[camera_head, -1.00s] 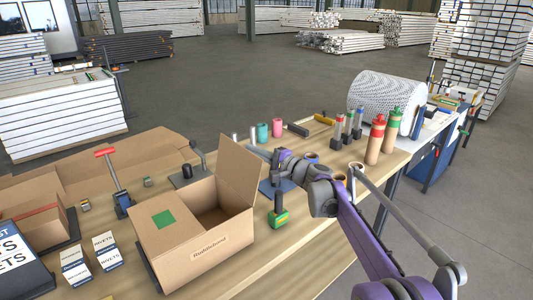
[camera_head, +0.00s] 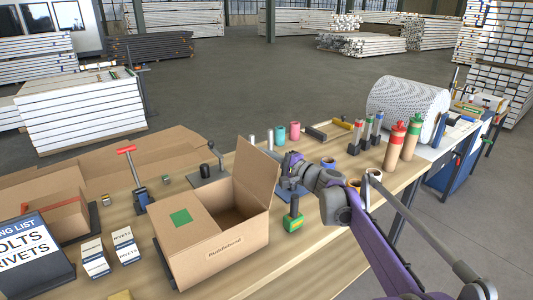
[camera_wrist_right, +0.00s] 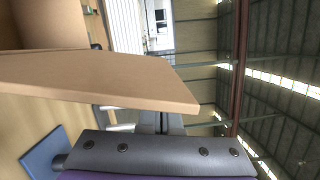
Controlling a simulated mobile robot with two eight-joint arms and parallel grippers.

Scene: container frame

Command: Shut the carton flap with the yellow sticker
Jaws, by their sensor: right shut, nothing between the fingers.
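The open brown carton (camera_head: 212,250) stands on the workbench. Its left flap (camera_head: 168,200) lies flat and shut and bears a green sticker (camera_head: 181,217). Its right flap (camera_head: 257,180) stands up, tilted a little outward. No yellow sticker shows; the outer face of the right flap is turned away from the head view. My right gripper (camera_head: 287,160) is shut and empty, just right of the upright flap, on its outer side; I cannot tell whether they touch. In the right wrist view a flap (camera_wrist_right: 100,80) stretches close across the picture. My left gripper is not in view.
Red- and green-topped bottles (camera_head: 395,145) and a large white roll (camera_head: 408,103) are farther right. Rivet boxes (camera_head: 110,252) and a red-handled clamp (camera_head: 133,178) stand left.

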